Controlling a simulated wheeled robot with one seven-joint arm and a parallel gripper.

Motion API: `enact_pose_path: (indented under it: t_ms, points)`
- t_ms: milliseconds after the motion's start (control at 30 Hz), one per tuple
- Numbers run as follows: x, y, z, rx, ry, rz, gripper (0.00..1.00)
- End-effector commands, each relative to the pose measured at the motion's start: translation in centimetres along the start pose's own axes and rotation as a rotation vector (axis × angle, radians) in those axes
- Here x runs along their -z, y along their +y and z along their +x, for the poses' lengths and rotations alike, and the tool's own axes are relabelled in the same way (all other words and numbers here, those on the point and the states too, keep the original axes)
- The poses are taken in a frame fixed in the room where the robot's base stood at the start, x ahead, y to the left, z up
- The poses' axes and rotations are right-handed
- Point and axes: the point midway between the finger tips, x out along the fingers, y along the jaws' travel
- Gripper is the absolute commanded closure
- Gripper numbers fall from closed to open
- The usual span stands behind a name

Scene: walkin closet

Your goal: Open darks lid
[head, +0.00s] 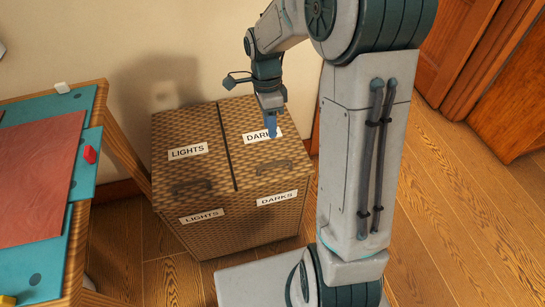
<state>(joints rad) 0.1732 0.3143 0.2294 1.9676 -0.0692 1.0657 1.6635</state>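A woven hamper (245,223) stands against the wall, with two lids side by side, both lying flat and closed. The right lid, the darks lid (283,150), has a "DARKS" label and a dark handle (275,168) near its front edge. The left lid, the lights lid (172,128), has a "LIGHTS" label and its own handle. My gripper (271,127) points down over the darks lid, in front of its label and behind the handle. Its fingers look close together, but whether they are shut and whether they touch the lid cannot be told.
Wooden doors (505,95) are at the right. The wood floor (450,235) at right is clear.

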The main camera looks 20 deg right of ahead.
Motion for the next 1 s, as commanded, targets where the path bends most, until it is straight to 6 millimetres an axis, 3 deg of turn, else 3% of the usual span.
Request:
enact_pose_path:
  t_ms: [300,500,700,1000]
  points:
    - [-0.2,0.1,7.0,-0.004,0.0,-0.006,0.67]
    - [-0.1,0.1,10.4,-0.003,-0.001,-0.004,0.67]
    - [-0.1,0.1,12.1,-0.001,0.0,-0.005,0.67]
    - [-0.1,0.1,12.3,0.0,0.0,-0.004,0.67]
